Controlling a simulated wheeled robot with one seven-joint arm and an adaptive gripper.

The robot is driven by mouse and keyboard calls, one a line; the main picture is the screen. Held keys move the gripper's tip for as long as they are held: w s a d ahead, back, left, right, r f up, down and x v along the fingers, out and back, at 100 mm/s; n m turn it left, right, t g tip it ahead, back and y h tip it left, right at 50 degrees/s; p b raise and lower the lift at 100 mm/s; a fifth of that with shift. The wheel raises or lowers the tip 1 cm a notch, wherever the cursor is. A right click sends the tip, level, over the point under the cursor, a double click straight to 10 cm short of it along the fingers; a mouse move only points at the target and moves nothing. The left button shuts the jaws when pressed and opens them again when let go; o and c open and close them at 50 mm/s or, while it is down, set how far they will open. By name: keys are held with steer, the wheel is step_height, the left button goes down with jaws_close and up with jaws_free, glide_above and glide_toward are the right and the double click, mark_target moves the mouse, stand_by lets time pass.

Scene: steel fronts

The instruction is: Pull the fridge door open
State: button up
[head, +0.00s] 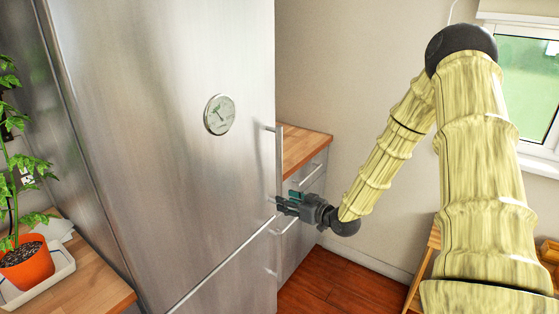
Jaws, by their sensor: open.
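The steel fridge door (180,140) fills the left and middle of the head view and is closed. Its upright bar handle (279,155) stands out at the door's right edge. My gripper (280,203) is open, with its fingers pointing left at the lower end of this handle. I cannot tell whether the fingers are around the bar or touching it. A seam (225,262) runs below the door, with a second steel front (240,285) under it.
A round dial (219,115) sits on the door. Behind the fridge are a wooden worktop (302,147) and grey drawers (300,230). A potted plant (27,262) stands on a left counter. A wooden stool or chair (424,270) is at lower right. Bare floor (335,285) shows between.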

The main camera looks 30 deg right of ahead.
mark_target(279, 163)
steer(key=d+r+t, duration=0.2)
steer(key=d+r, duration=0.4)
steer(key=r, duration=0.2)
steer(key=shift+n, duration=0.4)
steer(key=shift+w+a+r+p, duration=0.1)
steer(key=shift+w+a+p, duration=0.4)
steer(key=shift+w, duration=1.4)
steer(key=shift+w+a+p, duration=0.35)
steer(key=shift+w+p, duration=0.3)
steer(key=shift+w, duration=1.25)
steer(key=shift+w+a+r+p, duration=0.1)
steer(key=shift+w+a+p, duration=0.4)
steer(key=shift+w, duration=1.4)
steer(key=shift+d, duration=0.1)
steer(key=shift+c, duration=0.3)
jaws_close()
